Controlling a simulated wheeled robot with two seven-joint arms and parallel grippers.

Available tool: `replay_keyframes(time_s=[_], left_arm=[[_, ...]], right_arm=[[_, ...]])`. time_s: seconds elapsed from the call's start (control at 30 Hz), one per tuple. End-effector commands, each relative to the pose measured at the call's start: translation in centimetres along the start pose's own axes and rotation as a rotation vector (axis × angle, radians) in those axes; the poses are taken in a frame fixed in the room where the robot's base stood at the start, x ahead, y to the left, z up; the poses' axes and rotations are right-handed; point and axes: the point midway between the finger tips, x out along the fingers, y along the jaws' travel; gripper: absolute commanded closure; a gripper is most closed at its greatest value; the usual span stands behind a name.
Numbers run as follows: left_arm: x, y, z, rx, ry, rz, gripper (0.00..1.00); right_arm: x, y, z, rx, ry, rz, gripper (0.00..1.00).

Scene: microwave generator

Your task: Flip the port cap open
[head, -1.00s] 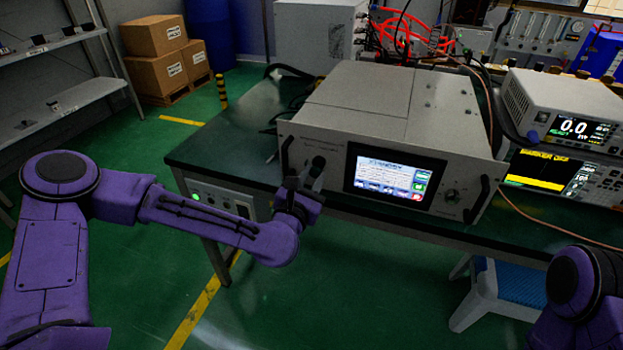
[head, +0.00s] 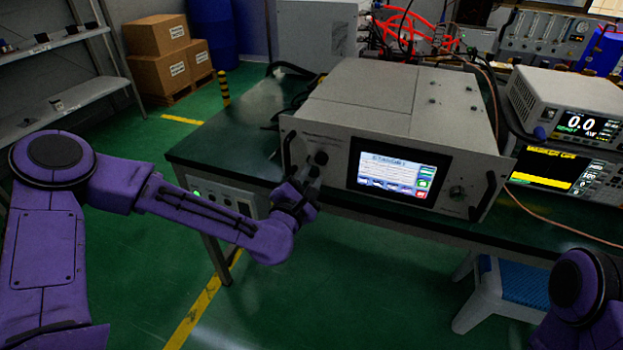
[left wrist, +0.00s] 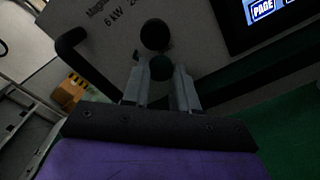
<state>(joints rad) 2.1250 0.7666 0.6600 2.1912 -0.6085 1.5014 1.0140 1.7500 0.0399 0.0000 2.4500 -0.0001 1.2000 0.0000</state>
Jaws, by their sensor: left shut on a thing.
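The generator (head: 400,130) is a grey box on the table with a lit screen on its front panel. My left gripper (head: 308,181) is at the left part of that panel, below a dark round part (head: 320,157). In the left wrist view, its two fingers (left wrist: 160,82) stand on either side of a small dark round piece, the port cap (left wrist: 160,68), and are shut on it. Another dark round part (left wrist: 155,34) sits just above it on the panel. The cap's hinge and its exact angle are too dark to tell. My right gripper is out of view.
A black handle (head: 287,152) stands left of the gripper, and another handle (head: 483,196) is at the panel's right end. The dark table (head: 235,150) has free room at left. Stacked instruments (head: 570,115) stand at right. A stool (head: 500,290) is below.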

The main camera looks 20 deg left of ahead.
Motion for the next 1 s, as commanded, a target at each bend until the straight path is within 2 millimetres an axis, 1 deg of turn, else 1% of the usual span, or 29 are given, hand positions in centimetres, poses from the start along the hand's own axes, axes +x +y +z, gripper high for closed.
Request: replay_keyframes(time_s=[0.2, 0.5, 0.7, 1.0], left_arm=[[0.0, 0.2, -0.6, 0.199, 0.000, -0.001, 1.00], [0.0, 0.6, -1.2, 0.424, 0.001, -0.002, 1.00], [0.0, 0.8, -1.4, 0.518, 0.001, -0.002, 1.00], [0.0, 0.9, -1.6, 0.577, 0.001, -0.002, 1.00]], right_arm=[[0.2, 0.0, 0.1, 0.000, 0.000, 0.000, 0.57], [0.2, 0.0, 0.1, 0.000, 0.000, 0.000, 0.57], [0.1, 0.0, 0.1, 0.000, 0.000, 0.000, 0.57], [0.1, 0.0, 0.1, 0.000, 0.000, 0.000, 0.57]])
